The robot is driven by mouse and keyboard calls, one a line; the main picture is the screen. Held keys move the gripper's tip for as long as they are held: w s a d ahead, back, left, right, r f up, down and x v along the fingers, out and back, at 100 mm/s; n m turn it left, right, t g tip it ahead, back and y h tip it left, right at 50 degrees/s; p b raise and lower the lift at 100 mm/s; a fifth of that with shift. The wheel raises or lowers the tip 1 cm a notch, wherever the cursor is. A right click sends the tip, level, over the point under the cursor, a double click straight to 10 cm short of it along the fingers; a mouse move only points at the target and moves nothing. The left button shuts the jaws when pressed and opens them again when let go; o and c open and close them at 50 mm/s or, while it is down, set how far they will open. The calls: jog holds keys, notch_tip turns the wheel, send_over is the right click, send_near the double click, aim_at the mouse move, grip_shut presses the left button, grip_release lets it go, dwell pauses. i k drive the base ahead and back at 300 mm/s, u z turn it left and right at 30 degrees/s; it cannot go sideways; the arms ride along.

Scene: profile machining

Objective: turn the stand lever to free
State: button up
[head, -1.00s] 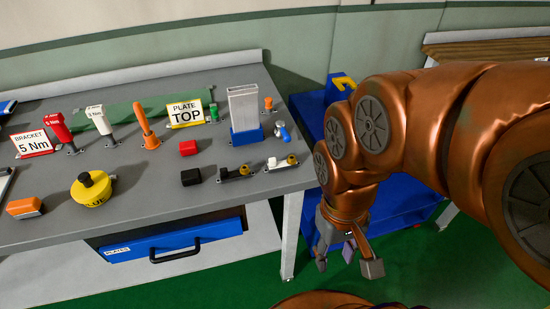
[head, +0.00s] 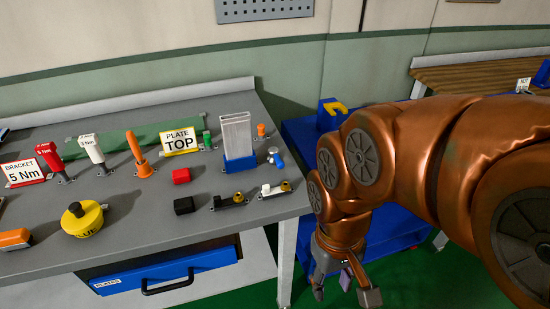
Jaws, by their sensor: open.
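My gripper (head: 345,283) hangs open and empty at the lower middle, beyond the workbench's right edge, pointing down over the green floor. No lever is clearly marked as the stand lever. A small fitting with a blue handle (head: 277,160) sits on the bench next to a grey metal profile (head: 236,134) upright in a blue holder (head: 240,163). A blue stand with a yellow hook-like part (head: 336,107) is on the blue cart (head: 299,133) behind my arm. My gripper is apart from all of these.
A blue drawer (head: 165,270) is below. My arm hides part of the cart. A wooden-topped bench (head: 480,72) stands at the far right.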

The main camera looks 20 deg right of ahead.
aim_at(273, 157)
jog(key=z, duration=0.5)
jog(key=k, duration=1.05)
jog(key=u, duration=0.75)
jog(key=i, duration=1.3)
jog(key=z, duration=0.1)
